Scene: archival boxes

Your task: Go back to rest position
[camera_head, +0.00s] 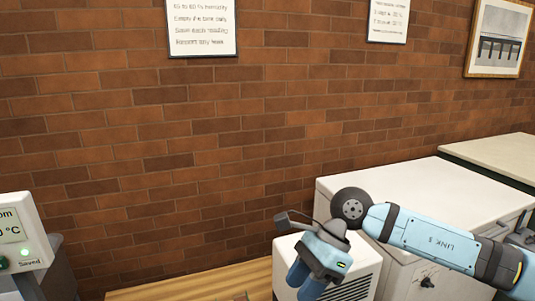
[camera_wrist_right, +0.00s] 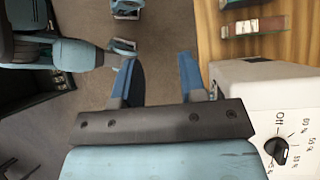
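My right arm comes in from the right in the head view, over a white cabinet (camera_head: 335,187). My right gripper (camera_head: 305,287) hangs from its end, blue fingers pointing down, in front of a white vented unit (camera_head: 366,284). In the right wrist view, my right gripper (camera_wrist_right: 160,78) shows two blue fingers spread apart with only brown floor between them. It is empty, and its right finger is close to the white unit's edge.
A wooden surface (camera_head: 190,291) lies along the brick wall, with a small metal-and-red item (camera_wrist_right: 254,26) on it. The white unit carries a dial (camera_wrist_right: 278,149). A display device (camera_head: 20,235) stands at far left. A pale counter (camera_head: 500,155) is at far right.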

